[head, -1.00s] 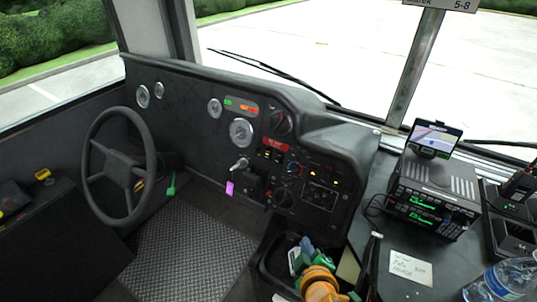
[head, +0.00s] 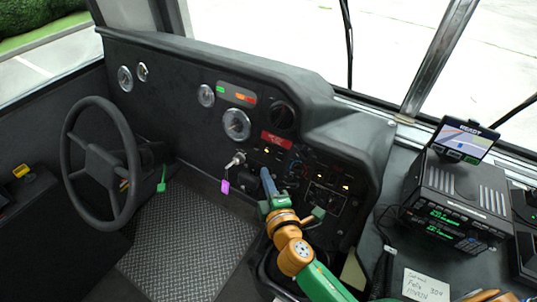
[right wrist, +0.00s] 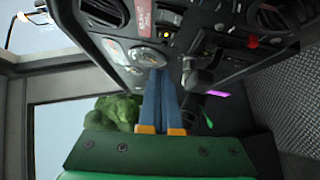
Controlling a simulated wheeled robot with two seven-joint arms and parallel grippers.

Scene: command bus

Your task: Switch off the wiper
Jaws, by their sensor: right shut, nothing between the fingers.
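A black wiper (head: 347,40) stands nearly upright outside the windshield in the head view. The dark dashboard panel (head: 345,160) carries knobs, lit switches (head: 270,152) and a large round knob (head: 281,115); I cannot tell which one works the wiper. My right gripper (head: 265,172) is shut and empty, its blue fingers just in front of the panel, below the lit switches and right of the ignition key (head: 237,160). In the right wrist view, its fingertips (right wrist: 156,72) point at the panel near a round gauge (right wrist: 147,57) and a lit button (right wrist: 166,37). My left gripper is out of view.
The steering wheel (head: 102,165) stands at the left. A purple tag (head: 225,187) hangs below the ignition. At the right are a radio unit (head: 455,195), a small screen (head: 463,138) and a paper note (head: 425,287). The textured floor (head: 185,235) is clear.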

